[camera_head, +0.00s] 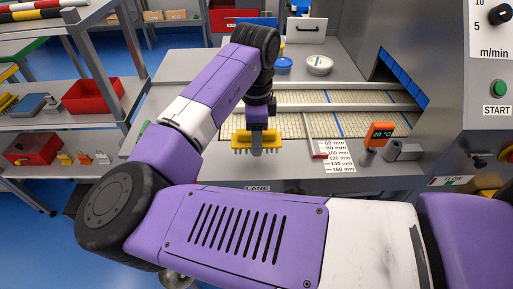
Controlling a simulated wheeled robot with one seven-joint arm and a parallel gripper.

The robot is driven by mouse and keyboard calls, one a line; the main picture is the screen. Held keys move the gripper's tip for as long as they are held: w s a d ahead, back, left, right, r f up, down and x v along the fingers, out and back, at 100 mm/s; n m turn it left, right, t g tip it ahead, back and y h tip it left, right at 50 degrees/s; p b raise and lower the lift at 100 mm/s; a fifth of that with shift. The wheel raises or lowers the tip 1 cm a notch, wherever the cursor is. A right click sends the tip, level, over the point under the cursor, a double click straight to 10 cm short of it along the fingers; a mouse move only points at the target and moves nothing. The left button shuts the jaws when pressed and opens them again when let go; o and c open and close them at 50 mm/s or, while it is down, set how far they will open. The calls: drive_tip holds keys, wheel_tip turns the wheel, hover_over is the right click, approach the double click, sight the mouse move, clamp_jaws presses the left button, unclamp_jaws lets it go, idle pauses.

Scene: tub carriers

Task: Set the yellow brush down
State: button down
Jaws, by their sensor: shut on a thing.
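The yellow brush (240,138) is in my gripper (257,136), which is shut on it. The brush has a yellow back, with pale bristles pointing down. It shows over the metal front strip of the bench (200,158), just in front of the cream gridded belt. I cannot tell whether the bristles touch the surface.
A label plate (336,157) with sizes, an orange 20 °C display (380,131) and a grey block (403,150) stand right of the brush. Rails cross the belt (290,124). Shelves with red bins (95,96) are at left.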

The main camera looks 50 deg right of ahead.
drive_tip(key=shift+f, duration=2.25)
drive_tip(key=c, duration=0.6)
unclamp_jaws()
drive_tip(key=shift+c, duration=0.2)
drive_tip(key=shift+r, duration=0.15)
wheel_tip(320, 180, up, 12)
drive_tip(key=shift+f, duration=0.1)
